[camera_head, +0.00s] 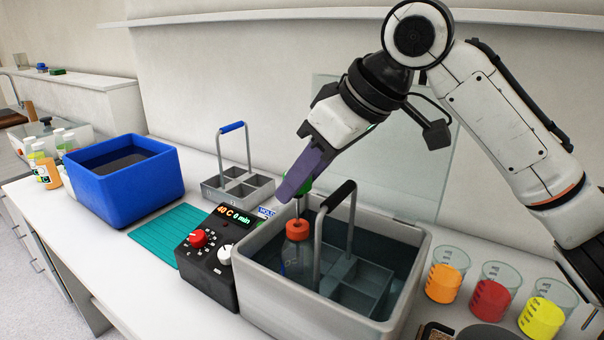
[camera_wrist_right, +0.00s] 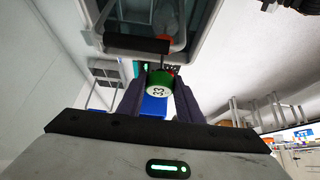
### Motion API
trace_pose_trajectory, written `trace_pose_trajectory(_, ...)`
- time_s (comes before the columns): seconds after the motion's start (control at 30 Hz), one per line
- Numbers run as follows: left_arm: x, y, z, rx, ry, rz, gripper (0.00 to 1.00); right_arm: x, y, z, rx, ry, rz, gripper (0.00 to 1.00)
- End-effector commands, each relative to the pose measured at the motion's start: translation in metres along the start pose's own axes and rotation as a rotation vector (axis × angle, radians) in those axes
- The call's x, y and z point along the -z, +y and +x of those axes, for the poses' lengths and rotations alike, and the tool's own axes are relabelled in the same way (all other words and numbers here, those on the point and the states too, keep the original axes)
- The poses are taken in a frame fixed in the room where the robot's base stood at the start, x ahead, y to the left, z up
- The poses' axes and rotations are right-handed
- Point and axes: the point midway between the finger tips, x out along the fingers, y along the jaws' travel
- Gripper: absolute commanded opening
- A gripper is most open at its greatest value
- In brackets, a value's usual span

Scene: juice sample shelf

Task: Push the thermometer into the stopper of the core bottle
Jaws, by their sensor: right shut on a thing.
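My right gripper (camera_head: 296,190) is shut on the thermometer, whose green head (camera_head: 302,185) shows between the purple fingers. The wrist view shows the green head with a white face reading 33 (camera_wrist_right: 158,88) between the fingers. The thin stem points down to the orange-red stopper (camera_head: 297,231) of the core bottle (camera_head: 296,262). The stem meets the stopper in the picture, but I cannot tell how deep it sits. The clear bottle stands upright in a grey caddy (camera_head: 357,275) inside the grey bath (camera_head: 263,292). My left gripper is not in view.
The caddy's tall black handle (camera_head: 338,196) rises close beside the thermometer. A control box (camera_head: 208,265) reads 40 C, 0 min. A blue tub (camera_head: 125,172), a blue-handled caddy (camera_head: 238,187) and a teal mat (camera_head: 172,232) lie left. Beakers of coloured juice (camera_head: 490,291) stand right.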

Motion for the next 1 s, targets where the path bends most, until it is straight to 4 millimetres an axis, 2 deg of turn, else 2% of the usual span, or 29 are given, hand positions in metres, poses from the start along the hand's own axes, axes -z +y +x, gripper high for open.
trace_pose_trajectory(1.0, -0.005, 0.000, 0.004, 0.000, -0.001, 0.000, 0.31, -0.013, 0.000, 0.019, 0.001, -0.001, 0.000, 0.02)
